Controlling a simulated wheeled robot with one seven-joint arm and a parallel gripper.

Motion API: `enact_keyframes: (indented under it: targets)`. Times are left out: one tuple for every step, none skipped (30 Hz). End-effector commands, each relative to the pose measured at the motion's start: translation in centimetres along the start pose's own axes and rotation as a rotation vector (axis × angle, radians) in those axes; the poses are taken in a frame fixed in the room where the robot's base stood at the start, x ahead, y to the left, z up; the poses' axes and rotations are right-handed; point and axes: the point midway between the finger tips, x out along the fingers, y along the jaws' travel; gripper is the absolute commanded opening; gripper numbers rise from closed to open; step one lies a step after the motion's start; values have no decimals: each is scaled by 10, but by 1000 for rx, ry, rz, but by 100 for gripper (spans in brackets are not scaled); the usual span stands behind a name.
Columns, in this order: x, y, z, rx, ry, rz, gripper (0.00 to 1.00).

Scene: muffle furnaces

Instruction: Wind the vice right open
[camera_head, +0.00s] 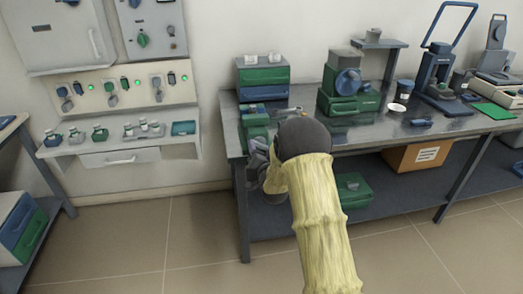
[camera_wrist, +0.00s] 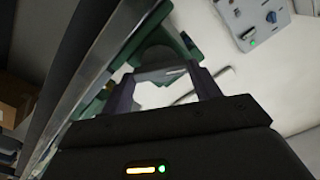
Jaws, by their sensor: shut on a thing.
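The green vice (camera_head: 256,121) stands at the left end of the grey workbench, partly hidden behind my arm. My gripper (camera_head: 257,150) is at the bench's front left corner, just below the vice, and my forearm hides part of it. In the wrist view, my gripper (camera_wrist: 161,82) has its two dark fingers spread apart around a grey bar, the vice handle (camera_wrist: 160,73), and is shut on it. The green vice body (camera_wrist: 160,40) shows just beyond the fingers. How far the vice jaws stand open is hidden.
Stacked green and blue boxes (camera_head: 263,75) stand behind the vice. A green-based machine (camera_head: 343,90) and a white cup (camera_head: 396,108) are farther right on the workbench (camera_head: 380,133). A cardboard box (camera_head: 418,155) sits on the shelf below. The floor left of the bench is clear.

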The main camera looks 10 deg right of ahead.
Motion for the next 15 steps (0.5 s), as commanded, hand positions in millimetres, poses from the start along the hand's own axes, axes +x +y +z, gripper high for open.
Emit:
enact_keyframes:
  targets:
    - [0, 0, 0, -1, 0, 0, 39]
    - [0, 0, 0, -3, 0, 0, 39]
    - [0, 0, 0, -6, 0, 0, 39]
    - [0, 0, 0, -9, 0, 1, 39]
    - [0, 0, 0, -14, 0, 1, 39]
    - [0, 1, 0, -21, 0, 1, 39]
    - [0, 1, 1, -27, 0, 1, 39]
    - [0, 1, 1, -35, 0, 1, 39]
    - [0, 1, 1, -47, 0, 1, 39]
    - [0, 1, 1, -58, 0, 1, 39]
    - [0, 1, 1, -70, 0, 1, 39]
    - [0, 1, 2, -87, 0, 1, 39]
    - [0, 1, 2, -103, 0, 1, 39]
    - [0, 1, 2, -119, 0, 1, 39]
    - [0, 1, 2, -143, 0, 0, 39]
